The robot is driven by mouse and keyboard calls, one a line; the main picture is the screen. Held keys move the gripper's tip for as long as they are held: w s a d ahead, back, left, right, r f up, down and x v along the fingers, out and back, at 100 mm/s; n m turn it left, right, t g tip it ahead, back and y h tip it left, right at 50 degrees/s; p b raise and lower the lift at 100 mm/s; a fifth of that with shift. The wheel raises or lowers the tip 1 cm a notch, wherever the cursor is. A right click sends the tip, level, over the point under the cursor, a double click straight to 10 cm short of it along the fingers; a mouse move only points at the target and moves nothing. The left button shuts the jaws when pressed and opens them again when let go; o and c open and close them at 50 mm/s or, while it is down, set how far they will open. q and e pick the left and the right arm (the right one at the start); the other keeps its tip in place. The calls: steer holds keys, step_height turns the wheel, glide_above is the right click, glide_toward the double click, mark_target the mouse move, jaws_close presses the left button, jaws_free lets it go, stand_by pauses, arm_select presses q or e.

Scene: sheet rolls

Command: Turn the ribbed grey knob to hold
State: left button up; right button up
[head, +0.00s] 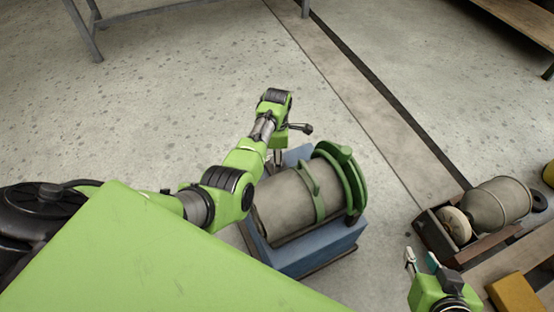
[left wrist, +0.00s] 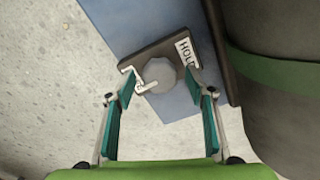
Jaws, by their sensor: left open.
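The grey knob (left wrist: 157,75) shows in the left wrist view as a pale, many-sided disc on a dark plate (left wrist: 152,50). A white HOLD label (left wrist: 187,52) is at the plate's right; another white marking (left wrist: 140,86) at its left is partly hidden. My left gripper (left wrist: 162,84) is open, with one finger on each side of the knob; contact cannot be told. In the head view my left gripper (head: 278,156) points down beside the blue base (head: 320,255), and my arm hides the knob. My right gripper (head: 421,256) is open and empty at the lower right.
A large grey roll (head: 285,205) with green bands (head: 352,180) lies on the blue base, close to my left gripper. Another roll (head: 496,205) lies in a wooden cradle at the right. A yellow block (head: 515,294) sits at the lower right.

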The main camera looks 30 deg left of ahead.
arm_select(q)
steer(key=shift+f, duration=0.15)
arm_select(e)
steer(key=shift+w+a+r, duration=0.1)
steer(key=shift+w+r, duration=0.15)
steer(key=shift+w, duration=0.05)
arm_select(q)
steer(key=c, duration=1.1)
arm_select(e)
steer(key=shift+s, duration=0.1)
